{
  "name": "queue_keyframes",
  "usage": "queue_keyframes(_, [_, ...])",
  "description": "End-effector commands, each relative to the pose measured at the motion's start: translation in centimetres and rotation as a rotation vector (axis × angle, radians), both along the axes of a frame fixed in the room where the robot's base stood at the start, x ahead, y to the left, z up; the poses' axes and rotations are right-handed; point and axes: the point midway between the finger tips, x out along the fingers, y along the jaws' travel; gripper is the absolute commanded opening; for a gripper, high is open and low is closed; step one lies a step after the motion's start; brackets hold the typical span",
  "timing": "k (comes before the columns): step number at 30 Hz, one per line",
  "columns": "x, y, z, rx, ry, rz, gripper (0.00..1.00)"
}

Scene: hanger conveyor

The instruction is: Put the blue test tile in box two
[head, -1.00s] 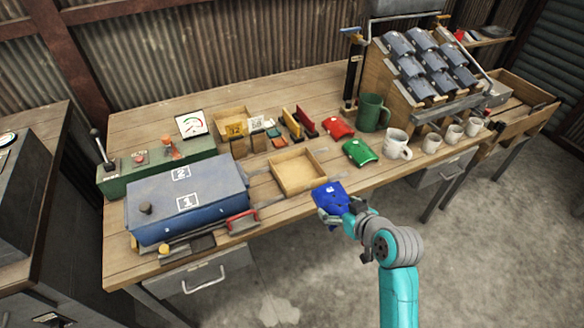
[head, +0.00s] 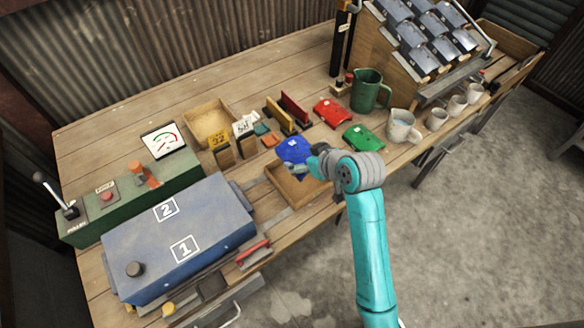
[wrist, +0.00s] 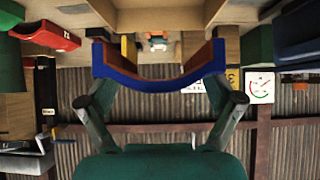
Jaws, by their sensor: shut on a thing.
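The blue test tile (head: 293,149) is curved and has a small white mark on top. My gripper (head: 306,164) is shut on it and holds it over the back part of a shallow open wooden tray (head: 294,193). In the wrist view the tile (wrist: 160,85) spans between my two fingers, and its curved edge shows. The gap between tile and tray cannot be judged exactly. A closed blue-grey metal case (head: 130,245) at the left bears the labels 1 and 2 (head: 166,209). Whether it is the task's box two, I cannot tell.
A red tile (head: 332,112) and a green tile (head: 362,138) lie right of the tray. A green jug (head: 369,90) and several mugs stand further right. Behind are another open wooden box (head: 208,120), number blocks (head: 219,150) and upright plates. A green lever panel (head: 130,190) is behind the case.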

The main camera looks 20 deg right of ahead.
Motion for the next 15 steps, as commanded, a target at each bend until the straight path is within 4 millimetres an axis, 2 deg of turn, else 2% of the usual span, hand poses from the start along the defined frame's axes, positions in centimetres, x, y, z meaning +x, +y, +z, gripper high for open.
queue_keyframes(7, [-0.1, 0.0, -4.3, 0.0, 0.006, -0.001, 0.47])
queue_keyframes(15, [-0.1, 0.0, -6.4, 0.0, 0.003, -0.001, 0.47])
